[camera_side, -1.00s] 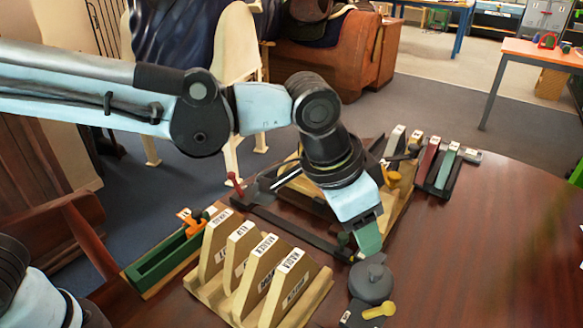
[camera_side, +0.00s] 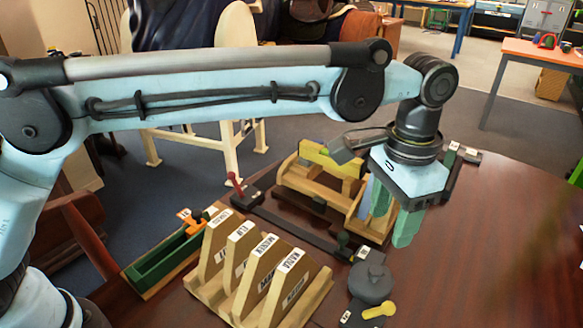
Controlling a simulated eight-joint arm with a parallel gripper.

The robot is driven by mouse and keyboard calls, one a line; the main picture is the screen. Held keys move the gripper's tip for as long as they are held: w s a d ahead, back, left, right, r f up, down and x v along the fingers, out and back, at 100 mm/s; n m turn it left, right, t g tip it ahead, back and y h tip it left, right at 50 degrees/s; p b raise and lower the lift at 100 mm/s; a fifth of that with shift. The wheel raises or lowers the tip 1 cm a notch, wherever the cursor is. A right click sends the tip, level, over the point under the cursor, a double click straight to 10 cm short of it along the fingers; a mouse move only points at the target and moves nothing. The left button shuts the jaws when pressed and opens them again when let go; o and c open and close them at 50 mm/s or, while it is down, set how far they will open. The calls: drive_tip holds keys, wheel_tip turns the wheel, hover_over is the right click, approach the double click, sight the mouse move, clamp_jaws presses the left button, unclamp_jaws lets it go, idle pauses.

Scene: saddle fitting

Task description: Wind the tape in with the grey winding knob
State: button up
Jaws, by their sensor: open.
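A dark grey round tape case (camera_side: 371,285) stands on the brown table at the lower middle. The grey winding knob (camera_side: 375,260) shows as a small raised piece on its top. A yellow lever (camera_side: 379,310) sticks out at its front. I cannot make out any tape. My gripper (camera_side: 389,222) points down with its green fingers apart and nothing between them. It is above and a little right of the case, clear of the knob, in front of the right end of a wooden stand (camera_side: 318,188).
A rack of labelled wooden templates (camera_side: 260,270) stands left of the case. A dark bar (camera_side: 295,228) with a red-knobbed lever lies behind. A green trough (camera_side: 165,258) is at left. The stand carries a yellow piece (camera_side: 330,160). The table's right side is clear.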

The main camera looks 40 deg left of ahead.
sight(377, 269)
wheel_tip(377, 269, down, 11)
drive_tip(key=shift+f, duration=0.1)
idle(0.3)
clamp_jaws()
drive_tip(key=shift+m, duration=0.7)
unclamp_jaws()
wheel_tip(377, 269, up, 12)
idle(0.7)
